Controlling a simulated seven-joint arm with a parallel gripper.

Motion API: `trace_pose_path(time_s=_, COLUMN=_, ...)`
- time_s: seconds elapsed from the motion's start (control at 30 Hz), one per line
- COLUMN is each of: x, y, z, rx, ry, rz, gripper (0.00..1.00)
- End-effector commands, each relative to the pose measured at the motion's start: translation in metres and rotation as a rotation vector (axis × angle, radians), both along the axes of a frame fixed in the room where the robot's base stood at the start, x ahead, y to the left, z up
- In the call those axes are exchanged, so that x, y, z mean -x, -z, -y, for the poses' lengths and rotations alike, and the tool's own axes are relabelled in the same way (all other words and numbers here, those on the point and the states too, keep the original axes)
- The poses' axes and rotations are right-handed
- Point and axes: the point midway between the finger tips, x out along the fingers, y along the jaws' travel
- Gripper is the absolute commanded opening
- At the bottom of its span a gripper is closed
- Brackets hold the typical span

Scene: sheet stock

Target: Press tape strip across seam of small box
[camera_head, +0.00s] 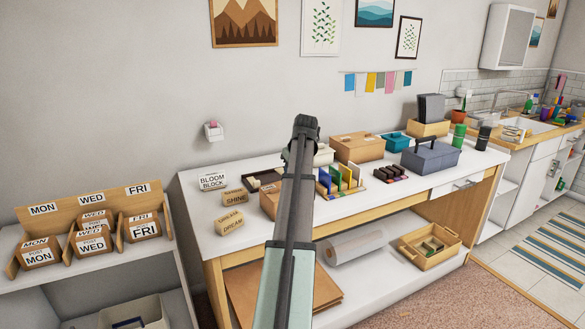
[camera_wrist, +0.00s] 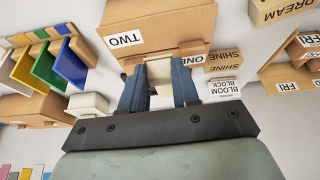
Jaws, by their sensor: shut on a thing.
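In the wrist view my gripper (camera_wrist: 160,78) has its two dark blue fingers closed on a small cream piece (camera_wrist: 159,72). I cannot tell whether this is the tape strip. A cardboard box (camera_wrist: 165,22) labelled TWO is just beyond the fingertips; the cream piece overlaps its edge in the picture, and I cannot tell whether they touch. A label reading ONE shows beside the right finger, partly hidden. In the head view a cardboard box (camera_head: 268,202) shows left of my arm, which hides most of it and the fingers. No seam is clear.
Colored upright dividers (camera_head: 342,181) and a white container (camera_head: 323,155) stand right of my arm. Blocks marked BLOOM (camera_head: 213,183), SHINE (camera_head: 236,197) and DREAM (camera_head: 230,221) stand left. A grey toolbox (camera_head: 430,157) is further right. The table's front left corner is clear.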

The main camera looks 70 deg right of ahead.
Motion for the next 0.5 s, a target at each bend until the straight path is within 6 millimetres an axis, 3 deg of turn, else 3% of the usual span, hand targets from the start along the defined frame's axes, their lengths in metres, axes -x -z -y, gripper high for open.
trace_pose_path(time_s=0.5, x=0.0, y=0.034, z=0.0, rx=0.001, ry=-0.001, rz=0.001, gripper=0.02)
